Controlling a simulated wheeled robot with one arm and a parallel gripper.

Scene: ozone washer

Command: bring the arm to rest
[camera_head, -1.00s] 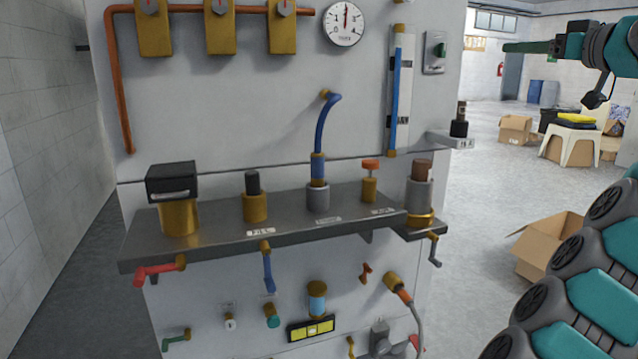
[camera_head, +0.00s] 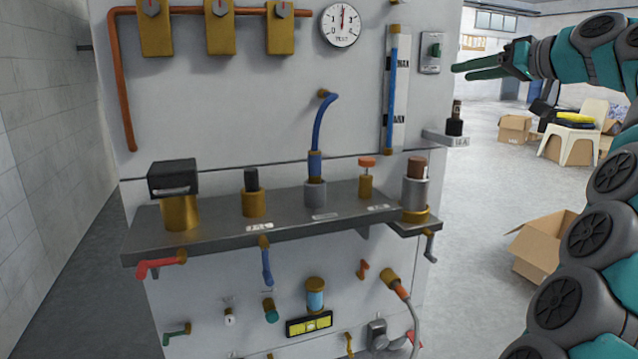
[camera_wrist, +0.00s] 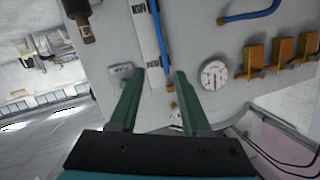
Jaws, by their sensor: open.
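My gripper (camera_head: 480,69) is at the upper right in the head view, to the right of the washer panel (camera_head: 230,80), with its green fingers pointing left. In the wrist view my gripper (camera_wrist: 155,98) shows two green fingers spread apart with nothing between them. Beyond the fingers are the panel's blue sight tube (camera_wrist: 160,38), the round gauge (camera_wrist: 214,75) and the green-knobbed switch plate (camera_wrist: 122,72). The fingers appear clear of the panel. My arm curves up along the right side of the head view.
A steel shelf (camera_head: 225,238) with valves and fittings juts from the panel. A small bracket (camera_head: 446,139) holds a dark fitting (camera_head: 454,122) below my gripper. Open cardboard boxes (camera_head: 540,245) and a white chair (camera_head: 575,140) stand on the floor at right.

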